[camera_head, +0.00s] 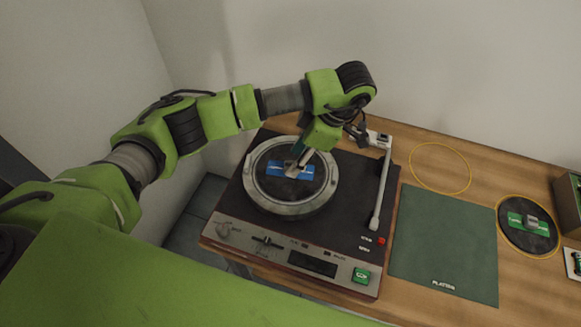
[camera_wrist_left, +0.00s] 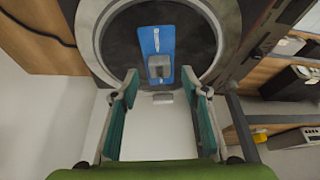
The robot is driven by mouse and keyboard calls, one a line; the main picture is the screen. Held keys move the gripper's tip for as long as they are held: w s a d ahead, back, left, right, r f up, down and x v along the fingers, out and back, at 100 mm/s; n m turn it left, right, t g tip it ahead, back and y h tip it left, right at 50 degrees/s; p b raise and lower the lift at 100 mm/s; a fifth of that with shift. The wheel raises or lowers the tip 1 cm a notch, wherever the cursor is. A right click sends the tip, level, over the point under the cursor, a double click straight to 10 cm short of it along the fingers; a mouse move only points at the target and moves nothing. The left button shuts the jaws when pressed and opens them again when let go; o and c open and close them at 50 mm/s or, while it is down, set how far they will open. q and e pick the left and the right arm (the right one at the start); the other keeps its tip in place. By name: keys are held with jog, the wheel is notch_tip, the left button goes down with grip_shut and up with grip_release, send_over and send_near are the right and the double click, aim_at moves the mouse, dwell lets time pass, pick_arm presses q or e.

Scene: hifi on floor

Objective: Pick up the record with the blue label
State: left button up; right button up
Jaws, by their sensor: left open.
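The record with the blue label (camera_head: 278,169) lies on the platter of the turntable (camera_head: 232,205). It is dark, with a blue rectangular label and a small grey raised block in the middle. In the left wrist view the blue label (camera_wrist_left: 155,40) and grey block (camera_wrist_left: 159,67) lie ahead of the fingertips. My left gripper (camera_head: 297,164) is over the label, close to the block, and partly hides the record. In the left wrist view its green-padded fingers (camera_wrist_left: 161,92) are apart with nothing between them. Whether they touch the record I cannot tell. My right gripper is not in view.
The tonearm (camera_head: 382,190) stands along the right side of the deck. A green mat (camera_head: 445,245) lies right of the turntable. A record with a green label (camera_head: 526,236) lies inside a yellow ring at the far right. Another yellow ring (camera_head: 411,165) behind the mat is empty.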

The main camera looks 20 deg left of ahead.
aim_at(272, 168)
pick_arm(q)
jog(key=shift+x, duration=1.35)
grip_shut()
jog(key=shift+r, duration=0.1)
